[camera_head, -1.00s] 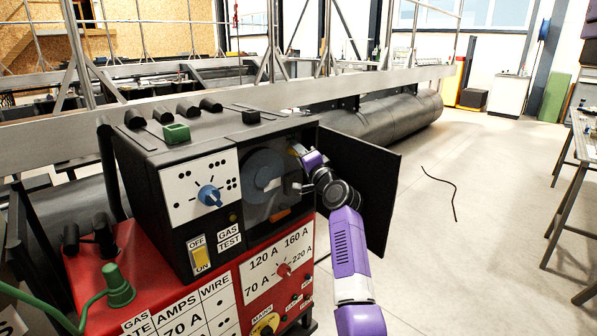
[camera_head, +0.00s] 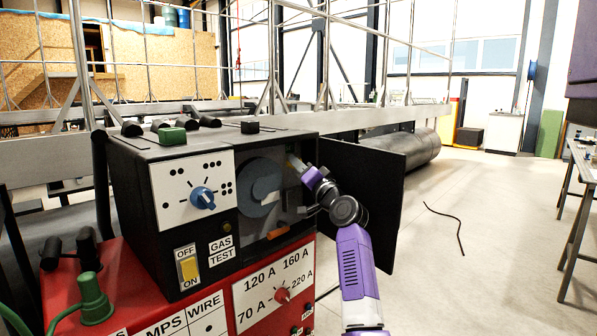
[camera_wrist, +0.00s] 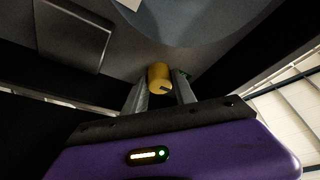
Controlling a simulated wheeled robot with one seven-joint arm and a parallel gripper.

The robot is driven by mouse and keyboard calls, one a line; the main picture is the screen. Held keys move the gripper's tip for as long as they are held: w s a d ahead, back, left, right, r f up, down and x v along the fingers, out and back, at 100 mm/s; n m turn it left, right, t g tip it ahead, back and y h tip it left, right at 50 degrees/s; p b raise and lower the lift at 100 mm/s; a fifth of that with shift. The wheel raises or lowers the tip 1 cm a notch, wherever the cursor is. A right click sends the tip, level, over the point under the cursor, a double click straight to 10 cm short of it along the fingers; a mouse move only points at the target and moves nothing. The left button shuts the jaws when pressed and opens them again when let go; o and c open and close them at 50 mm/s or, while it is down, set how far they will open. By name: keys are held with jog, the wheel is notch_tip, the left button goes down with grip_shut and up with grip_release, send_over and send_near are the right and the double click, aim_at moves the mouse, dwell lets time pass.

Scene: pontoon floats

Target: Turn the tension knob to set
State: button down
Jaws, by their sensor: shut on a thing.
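The tension knob is a small yellow cylinder with a dark mark on its face, in the wrist view (camera_wrist: 157,74). It sits inside the open compartment of the black wire feeder unit (camera_head: 140,185). The two grey fingers of my gripper (camera_wrist: 160,88) are on either side of the knob and shut on it. In the head view my gripper (camera_head: 296,166) reaches into the upper right of the compartment, and the knob is mostly hidden there. Any "set" marking beside the knob cannot be made out.
The compartment's black door (camera_head: 375,200) stands open to the right, close to my arm. A grey wire spool (camera_head: 257,182) is left of my gripper. The red welder (camera_head: 285,277) is below the feeder. A dark cable (camera_head: 447,225) lies on open floor at right.

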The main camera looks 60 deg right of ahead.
jog(key=shift+f, duration=0.1)
jog(key=c, duration=1)
grip_release()
jog(key=p+v, duration=0.1)
jog(key=v, duration=0.6)
jog(key=shift+s+a+f, duration=0.1)
jog(key=shift+s+a, duration=0.05)
jog(key=shift+s, duration=0.2)
